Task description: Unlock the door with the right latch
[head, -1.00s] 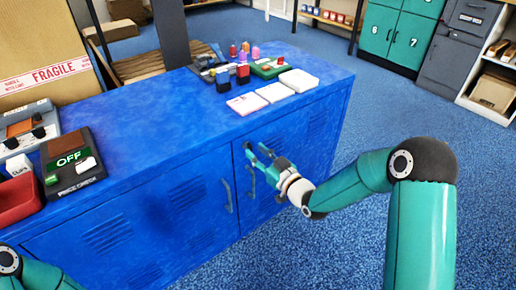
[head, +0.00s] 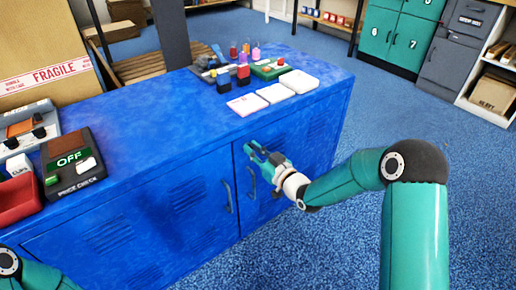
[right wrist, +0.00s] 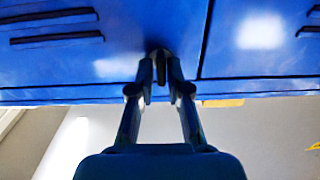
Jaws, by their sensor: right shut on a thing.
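The blue metal cabinet has two doors on its front. The right door (head: 292,158) is closed in its frame, and the left door (head: 135,230) beside it is closed too. My right gripper (head: 254,149) is at the upper left part of the right door, near the seam between the doors. In the right wrist view, the right gripper (right wrist: 161,72) has its fingers shut on a small dark latch (right wrist: 160,62) that stands out from the blue door. The fingers cover most of the latch, so its turn is hard to tell. My left gripper is out of view.
Curved handles sit on the left door (head: 227,197) and the right door (head: 251,182), just below my right gripper. The carpet to the right is clear.

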